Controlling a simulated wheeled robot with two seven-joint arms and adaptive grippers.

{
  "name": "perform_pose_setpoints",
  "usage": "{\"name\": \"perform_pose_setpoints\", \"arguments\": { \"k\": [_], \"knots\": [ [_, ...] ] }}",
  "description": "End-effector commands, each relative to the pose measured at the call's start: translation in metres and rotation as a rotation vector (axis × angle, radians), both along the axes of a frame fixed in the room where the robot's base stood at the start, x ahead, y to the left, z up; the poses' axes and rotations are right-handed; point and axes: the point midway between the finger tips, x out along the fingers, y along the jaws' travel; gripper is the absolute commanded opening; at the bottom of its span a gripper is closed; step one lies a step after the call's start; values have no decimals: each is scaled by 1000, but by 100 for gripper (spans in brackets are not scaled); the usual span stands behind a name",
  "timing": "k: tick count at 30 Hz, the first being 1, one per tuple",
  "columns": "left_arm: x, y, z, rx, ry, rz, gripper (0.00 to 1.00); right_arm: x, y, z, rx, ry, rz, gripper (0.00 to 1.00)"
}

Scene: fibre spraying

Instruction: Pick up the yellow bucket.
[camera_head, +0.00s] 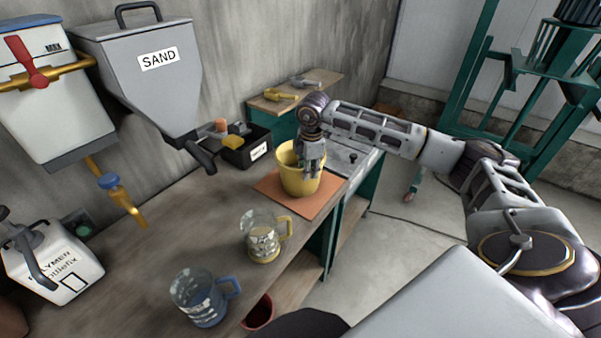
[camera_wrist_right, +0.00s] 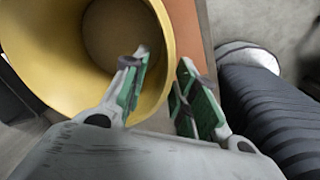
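The yellow bucket (camera_head: 297,183) stands upright on an orange-brown mat (camera_head: 268,190) on the wooden bench. My right gripper (camera_head: 313,165) points down at the right side of its rim. In the right wrist view the bucket (camera_wrist_right: 60,75) shows from above, its inside empty. There my right gripper (camera_wrist_right: 164,65) is open, with one finger over the inside of the bucket and the other outside its wall, the rim between them. Whether a finger touches the wall, I cannot tell. My left gripper is not in view.
Two clear jugs, one with a yellow handle (camera_head: 263,238) and one with a blue handle (camera_head: 203,298), stand nearer on the bench (camera_head: 165,235). A black bin (camera_head: 247,148) is behind the bucket. The sand hopper (camera_head: 150,75) hangs at left. A white canister (camera_head: 55,265) stands far left.

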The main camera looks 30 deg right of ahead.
Motion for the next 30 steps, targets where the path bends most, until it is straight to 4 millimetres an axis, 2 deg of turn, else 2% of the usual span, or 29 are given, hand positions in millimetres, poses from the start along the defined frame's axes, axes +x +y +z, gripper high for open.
{"name": "perform_pose_setpoints", "arguments": {
  "k": [3,9,10,30],
  "knots": [
    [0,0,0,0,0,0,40,0,0,0,0,0,0,27],
    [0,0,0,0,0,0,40,0,0,0,0,0,0,1],
    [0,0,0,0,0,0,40,0,0,0,0,0,0,0],
    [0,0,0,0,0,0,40,1,0,3,0,-5,-1,0]
  ]
}}
